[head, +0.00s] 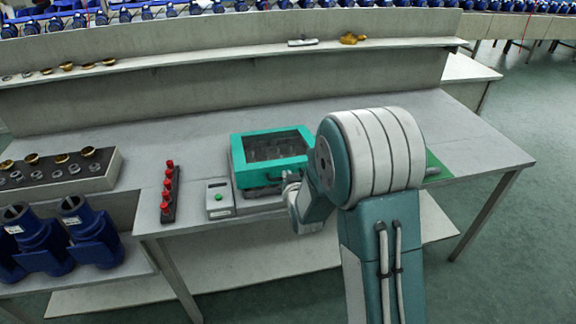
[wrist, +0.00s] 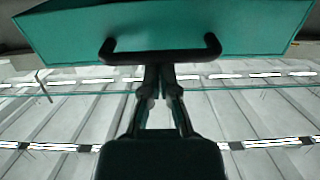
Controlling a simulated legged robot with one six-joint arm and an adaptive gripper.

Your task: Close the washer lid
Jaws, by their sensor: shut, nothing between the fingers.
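The washer stands on the grey bench in the head view, with a teal lid (head: 240,158) framing a dark window above a grey base (head: 262,191). A dark strip shows between the lid's front and the base; how far the lid is raised is hard to tell. In the wrist view, the lid's teal front (wrist: 200,22) crosses the top, with a black bar handle (wrist: 190,55). My gripper (wrist: 160,72) is shut and empty, its fingertips right at the middle of the handle; whether they touch it is unclear. In the head view my gripper (head: 290,180) is at the lid's front, and my arm hides the washer's right side.
A grey control box with a green button (head: 219,198) and a rack of red-topped items (head: 168,190) stand left of the washer. A green mat (head: 434,165) is partly hidden behind my arm. Blue pumps (head: 85,230) sit at lower left. The bench's right end is clear.

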